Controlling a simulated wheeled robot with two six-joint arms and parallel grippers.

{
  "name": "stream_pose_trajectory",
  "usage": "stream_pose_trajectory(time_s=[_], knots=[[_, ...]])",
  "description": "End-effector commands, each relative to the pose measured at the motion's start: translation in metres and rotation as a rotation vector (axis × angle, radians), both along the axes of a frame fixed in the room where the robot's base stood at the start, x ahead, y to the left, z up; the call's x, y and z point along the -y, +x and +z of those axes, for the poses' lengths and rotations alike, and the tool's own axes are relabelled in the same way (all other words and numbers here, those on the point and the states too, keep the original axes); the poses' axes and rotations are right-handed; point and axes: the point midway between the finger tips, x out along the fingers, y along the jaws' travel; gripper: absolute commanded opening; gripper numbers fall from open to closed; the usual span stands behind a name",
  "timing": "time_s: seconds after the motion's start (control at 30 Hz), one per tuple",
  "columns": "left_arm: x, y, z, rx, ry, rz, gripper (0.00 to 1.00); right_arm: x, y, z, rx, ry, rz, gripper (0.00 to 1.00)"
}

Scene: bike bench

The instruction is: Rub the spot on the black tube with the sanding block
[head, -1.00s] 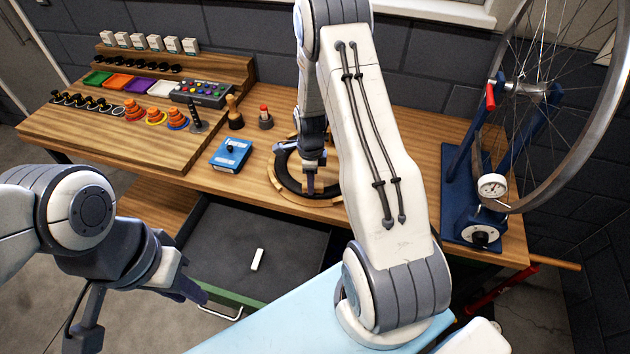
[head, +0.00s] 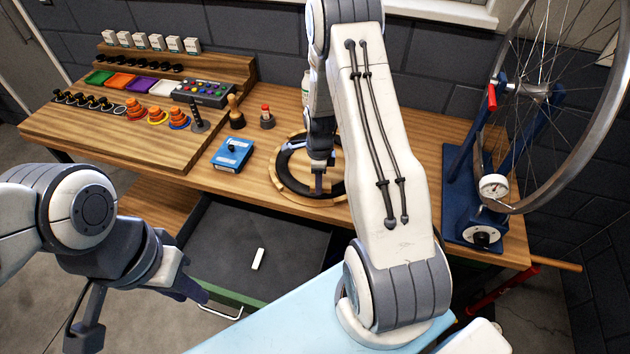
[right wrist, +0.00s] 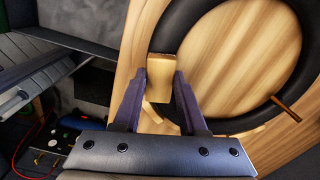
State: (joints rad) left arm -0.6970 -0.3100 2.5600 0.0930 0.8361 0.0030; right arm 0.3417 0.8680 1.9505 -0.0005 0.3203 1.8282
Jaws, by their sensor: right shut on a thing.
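The black tube (head: 287,168) lies as a ring on a round wooden holder (head: 285,196) on the bench. My right gripper (head: 319,190) is over the ring, pointing down. In the right wrist view it (right wrist: 160,84) is shut on a tan block, the sanding block (right wrist: 159,92), close to the tube's edge. Whether block and tube touch is unclear. The spot is not visible. My left gripper (head: 188,290) hangs over the drawer's left front; its jaw opening is unclear.
A blue box (head: 231,154) and two small stamp-like tools (head: 236,118) stand left of the ring. A wheel truing stand (head: 470,200) is at the right. An open drawer (head: 225,250) holding a white block (head: 258,259) is below the bench front.

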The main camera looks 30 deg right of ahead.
Motion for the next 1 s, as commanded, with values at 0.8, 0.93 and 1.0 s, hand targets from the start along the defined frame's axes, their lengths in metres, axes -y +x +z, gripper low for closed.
stream_pose_trajectory(time_s=[0.8,0.93,1.0], knots=[[0.000,0.000,0.000,0.000,0.000,0.000,0.27,-0.004,-0.003,-0.003,-0.011,0.004,0.001,0.00],[0.000,0.000,0.000,0.000,0.000,0.000,0.27,-0.009,0.001,-0.003,-0.010,0.003,0.004,0.00],[0.000,0.000,0.000,0.000,0.000,0.000,0.27,-0.012,0.003,-0.002,-0.010,0.003,0.003,0.00]])
